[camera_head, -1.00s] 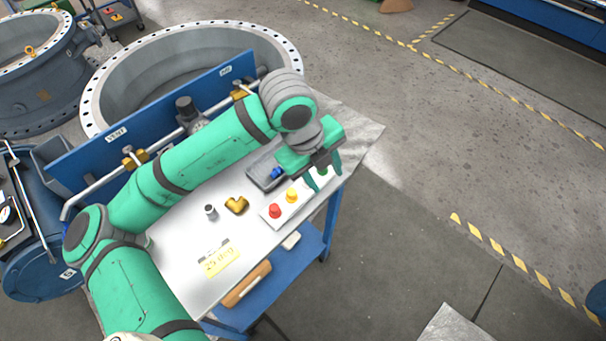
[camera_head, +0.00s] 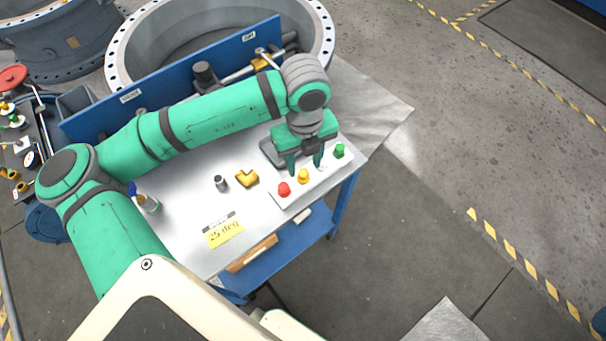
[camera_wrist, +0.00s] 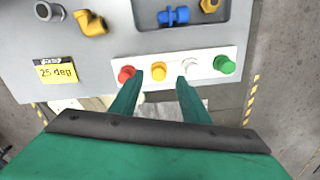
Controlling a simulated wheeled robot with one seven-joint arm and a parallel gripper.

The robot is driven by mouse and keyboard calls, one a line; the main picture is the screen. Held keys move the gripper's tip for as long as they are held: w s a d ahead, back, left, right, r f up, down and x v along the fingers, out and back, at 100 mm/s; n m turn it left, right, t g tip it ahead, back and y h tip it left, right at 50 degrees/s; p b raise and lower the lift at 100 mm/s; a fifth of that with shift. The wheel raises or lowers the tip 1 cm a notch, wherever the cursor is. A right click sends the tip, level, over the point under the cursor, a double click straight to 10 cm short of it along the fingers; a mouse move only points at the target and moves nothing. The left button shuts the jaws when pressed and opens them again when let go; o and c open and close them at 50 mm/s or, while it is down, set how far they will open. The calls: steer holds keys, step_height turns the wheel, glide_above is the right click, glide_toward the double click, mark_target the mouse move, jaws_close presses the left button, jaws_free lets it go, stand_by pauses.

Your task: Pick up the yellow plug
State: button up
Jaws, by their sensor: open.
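The yellow plug (camera_head: 303,176) stands in a white strip (camera_head: 322,178) near the table's right front edge, between a red plug (camera_head: 284,189) and a white plug. In the wrist view the yellow plug (camera_wrist: 159,71) appears beyond and between my fingertips, with the red plug (camera_wrist: 126,74) by the left finger and the white plug (camera_wrist: 191,65) by the right one. A green plug (camera_head: 339,151) is at the strip's far end. My gripper (camera_head: 305,170) is open and empty, pointing down over the strip. In the head view it partly hides the white plug.
A brass elbow (camera_head: 247,178) and a grey fitting (camera_head: 220,183) stand left of the strip. A dark tray (camera_wrist: 193,24) holding a blue fitting (camera_wrist: 173,16) lies behind the strip. A yellow "25 deg" card (camera_head: 224,233) lies near the front. A blue panel (camera_head: 100,112) runs behind the table.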

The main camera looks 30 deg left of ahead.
mark_target(303, 173)
steer(key=f, duration=0.4)
steer(key=shift+s+f, duration=0.15)
steer(key=shift+s, duration=0.05)
jaws_close()
